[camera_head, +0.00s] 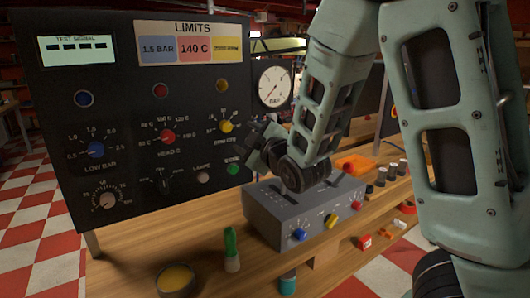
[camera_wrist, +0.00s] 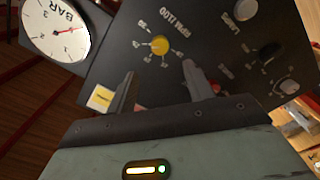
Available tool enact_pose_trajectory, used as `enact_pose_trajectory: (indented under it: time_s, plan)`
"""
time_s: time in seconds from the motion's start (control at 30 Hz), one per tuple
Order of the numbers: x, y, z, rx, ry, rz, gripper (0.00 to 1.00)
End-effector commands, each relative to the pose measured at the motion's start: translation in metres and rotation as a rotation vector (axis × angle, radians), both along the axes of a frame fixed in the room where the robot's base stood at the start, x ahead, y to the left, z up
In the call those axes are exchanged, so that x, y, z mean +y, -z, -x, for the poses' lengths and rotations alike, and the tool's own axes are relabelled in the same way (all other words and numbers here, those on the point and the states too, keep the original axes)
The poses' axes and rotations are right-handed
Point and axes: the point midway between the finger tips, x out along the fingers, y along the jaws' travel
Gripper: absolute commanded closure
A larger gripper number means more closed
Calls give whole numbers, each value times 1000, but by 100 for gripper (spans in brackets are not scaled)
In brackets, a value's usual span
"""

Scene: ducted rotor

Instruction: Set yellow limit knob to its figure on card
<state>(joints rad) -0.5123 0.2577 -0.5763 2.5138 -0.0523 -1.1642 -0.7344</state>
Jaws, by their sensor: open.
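The yellow limit knob (camera_head: 226,126) is on the right side of the black panel, below a yellow lamp, with a scale around it. In the wrist view the yellow knob (camera_wrist: 159,45) lies ahead of and between my fingers, apart from them. Its pointer direction is too small to tell. The LIMITS card (camera_head: 190,42) is at the panel top; its yellow field (camera_head: 227,45) has figures too blurred to read. That field also shows in the wrist view (camera_wrist: 103,97), partly visible. My gripper (camera_head: 256,140) is open and empty, just right of the knob; its fingers (camera_wrist: 163,85) face the panel.
A round BAR gauge (camera_head: 274,86) stands right of the panel. The blue knob (camera_head: 96,149) and red knob (camera_head: 167,136) are to the left. A grey box (camera_head: 305,214) with several knobs sits below my arm. A green-handled tool (camera_head: 231,248) stands on the bench.

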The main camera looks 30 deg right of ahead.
Motion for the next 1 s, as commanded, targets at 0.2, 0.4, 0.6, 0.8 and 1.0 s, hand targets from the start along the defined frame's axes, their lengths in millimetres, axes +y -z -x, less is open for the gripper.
enact_pose_trajectory:
  time_s: [0.2, 0.4, 0.6, 0.8, 1.0]
  plan:
    - [0, 5, 19, -8, 0, -4, 48]
    - [0, 5, 31, -10, 4, -4, 48]
    - [0, 6, 44, -10, 4, -4, 48]
    - [-3, 3, 57, -4, 2, -6, 48]
    - [-3, 2, 68, -3, 1, -9, 48]
